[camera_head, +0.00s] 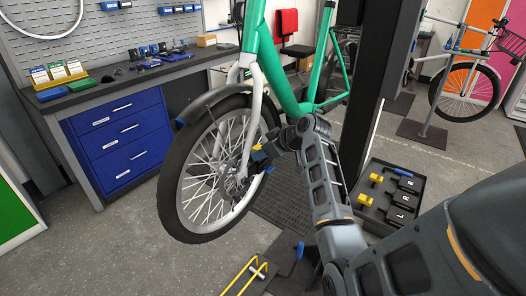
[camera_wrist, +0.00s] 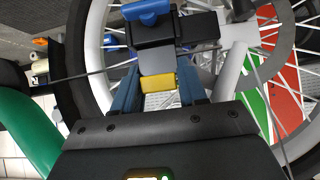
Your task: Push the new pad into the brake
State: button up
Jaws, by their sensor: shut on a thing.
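The green bike (camera_head: 282,70) stands with its spoked front wheel (camera_head: 212,165) toward me. My gripper (camera_head: 262,160) is at the wheel's hub area beside the fork. In the wrist view, my gripper (camera_wrist: 160,88) has its blue fingers shut on the pad, of which a yellow part (camera_wrist: 160,82) and a grey part (camera_wrist: 157,61) show. The pad's grey end meets the dark brake (camera_wrist: 172,30), lined up with it. A blue knob (camera_wrist: 147,10) shows on the brake's far side. How deep the pad sits inside the brake is hidden.
A dark tray (camera_head: 372,218) on the floor at right holds yellow pieces and black lettered blocks. A yellow-handled tool (camera_head: 243,275) lies at the bottom. The blue-drawer workbench (camera_head: 120,142) is at left. Spokes and fork (camera_wrist: 235,55) stand close around my gripper.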

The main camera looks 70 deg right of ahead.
jog(key=shift+f+b, duration=0.45)
jog(key=shift+f, duration=0.3)
jog(key=o, duration=1)
jog(key=shift+a+f, duration=0.1)
jog(key=shift+f, duration=0.1)
jog(key=shift+r, duration=0.15)
jog(key=shift+s+r, duration=0.15)
jog(key=shift+s, duration=0.05)
jog(key=v, duration=0.7)
jog(key=shift+s+b, duration=0.1)
jog(key=shift+b, duration=0.25)
